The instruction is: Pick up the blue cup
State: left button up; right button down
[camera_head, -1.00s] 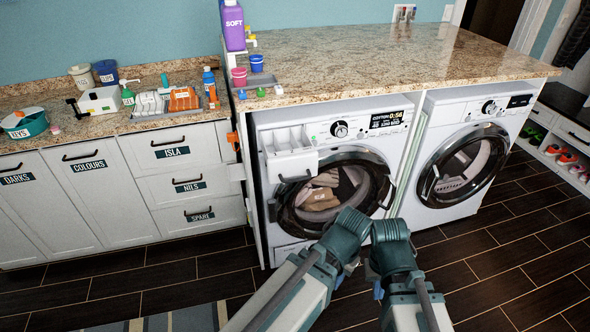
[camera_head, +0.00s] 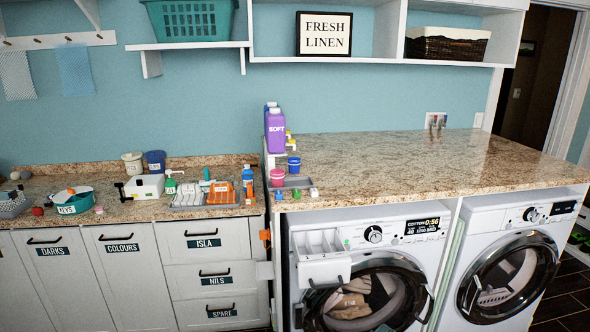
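A small blue cup (camera_head: 294,165) stands at the left end of the raised granite counter. It is just right of a pink cup (camera_head: 277,178) and behind a grey tray (camera_head: 293,181). A larger dark blue cup or pot (camera_head: 155,161) stands at the back of the lower left counter, beside a cream one (camera_head: 133,163). Neither of my grippers is in view.
The raised counter (camera_head: 400,165) is clear to the right. Below, the left washer's detergent drawer (camera_head: 322,258) is pulled out. Shelves hang above.

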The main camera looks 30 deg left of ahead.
aim_at(294, 162)
jog(key=i+l+u, duration=0.25)
jog(key=i+l, duration=0.2)
jog(key=l, duration=0.2)
jog(key=i+l+u, duration=0.25)
jog(key=i+l, duration=0.15)
jog(key=l, duration=0.3)
